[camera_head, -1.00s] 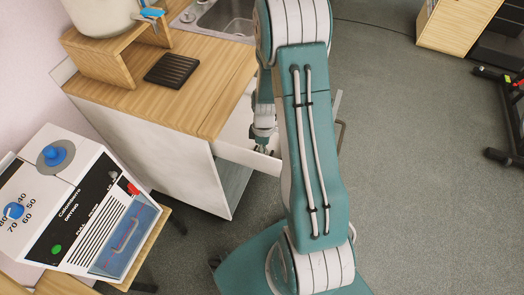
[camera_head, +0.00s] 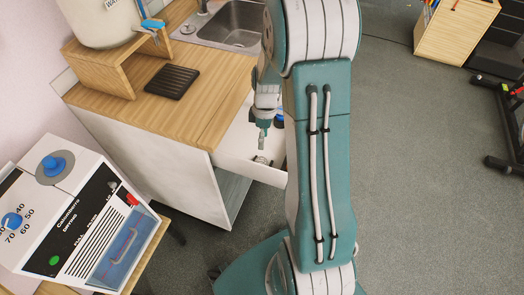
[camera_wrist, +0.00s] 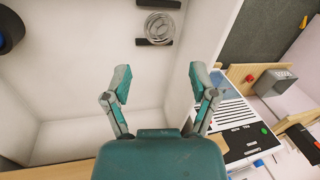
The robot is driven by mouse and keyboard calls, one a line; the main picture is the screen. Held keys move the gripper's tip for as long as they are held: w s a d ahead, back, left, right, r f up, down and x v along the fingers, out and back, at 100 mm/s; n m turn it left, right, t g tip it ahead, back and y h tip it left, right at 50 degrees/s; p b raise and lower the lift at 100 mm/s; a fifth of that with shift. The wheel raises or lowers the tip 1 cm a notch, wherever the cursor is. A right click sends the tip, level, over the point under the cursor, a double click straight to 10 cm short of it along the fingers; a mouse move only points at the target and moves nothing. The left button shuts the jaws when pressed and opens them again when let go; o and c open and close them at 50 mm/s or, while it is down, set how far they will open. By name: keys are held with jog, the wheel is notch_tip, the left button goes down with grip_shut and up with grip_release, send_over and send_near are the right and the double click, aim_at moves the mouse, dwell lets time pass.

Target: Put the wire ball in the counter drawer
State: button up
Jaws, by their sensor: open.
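The counter drawer (camera_head: 236,142) is pulled out under the wooden counter, with white walls. Its bare white inside fills much of the wrist view (camera_wrist: 85,75). A grey, ringed round thing that looks like the wire ball (camera_wrist: 160,27) lies in the drawer at the top of the wrist view, beyond my fingertips. It shows small in the head view (camera_head: 261,160), below my gripper. My gripper (camera_wrist: 160,72) is open and empty, with its fingers apart from the ball. In the head view my gripper (camera_head: 262,142) hangs over the drawer; my arm hides the drawer's right end.
Two dark bars (camera_wrist: 154,42) lie on either side of the ball. A dark blue round thing (camera_wrist: 8,30) is at the wrist view's left edge. A white machine with blue knobs (camera_head: 75,220) stands left of the drawer.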

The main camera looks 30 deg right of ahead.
jog(key=s+a+r+m+t+h, duration=0.1)
jog(key=s+a+r+m+t, duration=0.15)
jog(key=r, duration=0.55)
jog(key=s+a+r+m+t+h, duration=0.15)
jog(key=a+r, duration=0.25)
jog(key=r, duration=0.4)
jog(key=s+a+r+m+t, duration=0.3)
jog(key=s+a+r+m, duration=0.2)
jog(key=s+r, duration=0.4)
jog(key=shift+s+a+m+t, duration=0.4)
jog(key=shift+s+a, duration=0.1)
jog(key=shift+s, duration=0.3)
jog(key=shift+y, duration=0.25)
